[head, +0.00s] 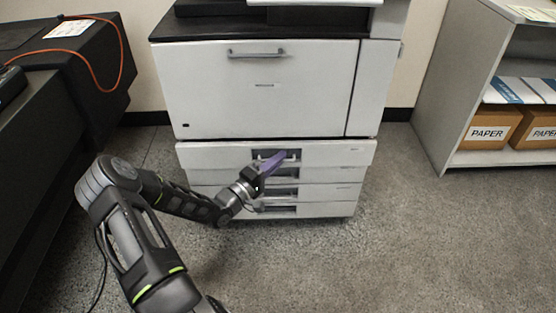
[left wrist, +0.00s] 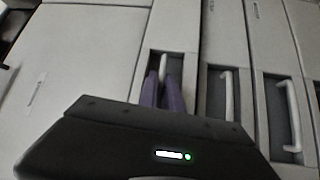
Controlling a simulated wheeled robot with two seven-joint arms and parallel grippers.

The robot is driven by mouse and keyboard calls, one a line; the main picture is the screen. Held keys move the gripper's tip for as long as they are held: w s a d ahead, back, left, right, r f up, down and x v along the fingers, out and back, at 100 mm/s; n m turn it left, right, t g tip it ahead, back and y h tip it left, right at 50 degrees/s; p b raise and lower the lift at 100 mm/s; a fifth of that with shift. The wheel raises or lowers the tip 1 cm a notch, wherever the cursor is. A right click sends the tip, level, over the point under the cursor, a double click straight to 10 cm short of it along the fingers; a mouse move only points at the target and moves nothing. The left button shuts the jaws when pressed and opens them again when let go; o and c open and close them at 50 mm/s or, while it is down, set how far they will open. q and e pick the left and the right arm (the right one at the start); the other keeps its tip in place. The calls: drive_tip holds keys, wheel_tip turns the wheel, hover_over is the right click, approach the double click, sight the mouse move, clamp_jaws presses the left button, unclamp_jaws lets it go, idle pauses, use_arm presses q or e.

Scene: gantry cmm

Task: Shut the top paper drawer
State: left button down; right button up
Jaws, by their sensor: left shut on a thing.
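The top paper drawer (head: 335,153) is the upper of the stacked white drawers under the printer in the head view. Its front stands out past the drawers below, so it is partly open. My left gripper (head: 278,157), with purple fingers, is at the drawer's recessed handle. In the left wrist view the fingers (left wrist: 163,88) are shut on the white top drawer handle (left wrist: 163,65), at the recess. The fingers hide part of the handle. My right gripper is in neither view.
Lower drawers (head: 335,192) with similar handles sit below and look shut. The printer's large front panel (head: 265,90) is above. A dark table (head: 50,130) stands at left; a shelf with paper boxes (head: 487,133) stands at right. The floor (head: 430,240) in front is clear.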

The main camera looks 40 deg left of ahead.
use_arm(q)
drive_tip(key=shift+w+a+f+b, duration=0.15)
drive_tip(key=shift+w+a+b, duration=0.35)
drive_tip(key=shift+w+a, duration=0.35)
drive_tip(key=shift+w+r, duration=0.15)
drive_tip(key=shift+r, duration=0.05)
drive_tip(key=c, duration=1.8)
unclamp_jaws()
drive_tip(key=shift+w+f, duration=0.1)
